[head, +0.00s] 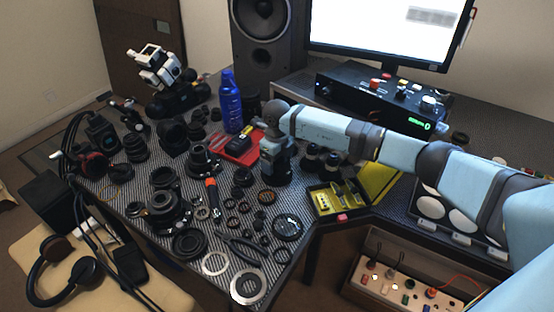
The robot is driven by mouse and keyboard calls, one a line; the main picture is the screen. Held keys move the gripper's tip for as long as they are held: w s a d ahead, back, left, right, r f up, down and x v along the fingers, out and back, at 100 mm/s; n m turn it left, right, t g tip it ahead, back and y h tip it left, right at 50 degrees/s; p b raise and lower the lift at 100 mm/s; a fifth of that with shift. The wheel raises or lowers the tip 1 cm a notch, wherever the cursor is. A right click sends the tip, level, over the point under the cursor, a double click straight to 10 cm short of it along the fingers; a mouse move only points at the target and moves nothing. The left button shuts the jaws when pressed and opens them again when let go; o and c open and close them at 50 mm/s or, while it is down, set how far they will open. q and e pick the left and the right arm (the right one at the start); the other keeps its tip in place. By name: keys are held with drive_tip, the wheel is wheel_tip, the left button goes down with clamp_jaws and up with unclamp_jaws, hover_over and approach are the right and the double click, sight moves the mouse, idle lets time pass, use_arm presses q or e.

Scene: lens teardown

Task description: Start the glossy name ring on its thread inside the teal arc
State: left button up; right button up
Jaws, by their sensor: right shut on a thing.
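My right gripper (274,178) points down over the middle of the desk and is shut on a dark part. Its fingers and the part blend together, so I cannot tell whether this is the glossy name ring. Several dark rings (267,197) lie just in front of the gripper. A large black lens body (166,209) lies to its left, and another lens part (204,160) stands farther back. I cannot make out a teal arc or a thread on any of them. My left gripper is out of view.
A blue bottle (231,103) and a red tray (241,147) stand behind the gripper. A yellow-lined box (338,198) lies to its right. Pale flat rings (248,287) lie at the desk's front corner. Lens parts crowd the desk's left, with little free room.

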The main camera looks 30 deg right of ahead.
drive_tip(key=o, duration=0.7)
drive_tip(key=shift+o, duration=0.2)
